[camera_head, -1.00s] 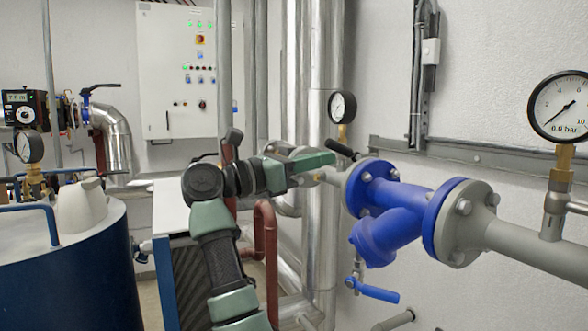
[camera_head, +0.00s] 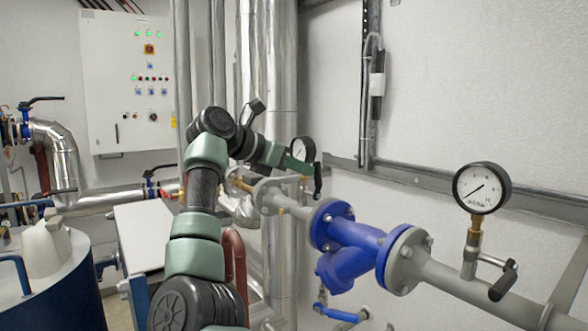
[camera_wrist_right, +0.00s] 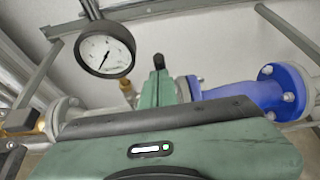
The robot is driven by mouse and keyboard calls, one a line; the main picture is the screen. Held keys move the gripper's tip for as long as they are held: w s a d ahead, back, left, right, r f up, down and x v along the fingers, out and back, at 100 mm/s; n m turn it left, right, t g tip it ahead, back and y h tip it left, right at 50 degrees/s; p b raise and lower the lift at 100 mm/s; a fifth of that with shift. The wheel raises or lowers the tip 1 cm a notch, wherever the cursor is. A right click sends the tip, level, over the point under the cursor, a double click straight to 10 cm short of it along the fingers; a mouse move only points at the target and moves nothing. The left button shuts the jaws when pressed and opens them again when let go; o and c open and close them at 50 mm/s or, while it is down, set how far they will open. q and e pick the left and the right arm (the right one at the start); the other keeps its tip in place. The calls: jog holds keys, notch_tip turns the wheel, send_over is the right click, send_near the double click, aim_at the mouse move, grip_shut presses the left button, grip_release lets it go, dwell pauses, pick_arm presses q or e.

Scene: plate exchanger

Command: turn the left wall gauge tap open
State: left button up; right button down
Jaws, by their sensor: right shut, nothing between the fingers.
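The left wall gauge (camera_head: 303,149) is a round white dial with a black rim, partly behind my right gripper. In the right wrist view the gauge (camera_wrist_right: 104,51) shows large, its needle pointing down-left. Its tap has a black handle (camera_head: 318,182), roughly upright in the head view, just right of my fingertips. My right gripper (camera_head: 307,168) has green fingers, shut and empty; whether they touch the handle I cannot tell. My left gripper is out of view.
A blue strainer (camera_head: 350,245) sits on the grey pipe below right. A second gauge (camera_head: 482,188) with its own black tap handle (camera_head: 503,281) stands further right. A blue-handled valve (camera_head: 341,315) hangs below. Silver vertical pipes (camera_head: 281,90) rise behind my arm.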

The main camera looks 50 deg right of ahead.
jog(key=shift+s+d+r, duration=0.25)
jog(key=shift+d+r, duration=0.3)
jog(key=shift+d, duration=0.15)
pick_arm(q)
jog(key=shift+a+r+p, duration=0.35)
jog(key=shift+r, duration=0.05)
pick_arm(e)
jog(key=shift+r, duration=0.2)
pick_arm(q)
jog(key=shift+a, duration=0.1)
pick_arm(e)
jog(key=shift+d, duration=0.2)
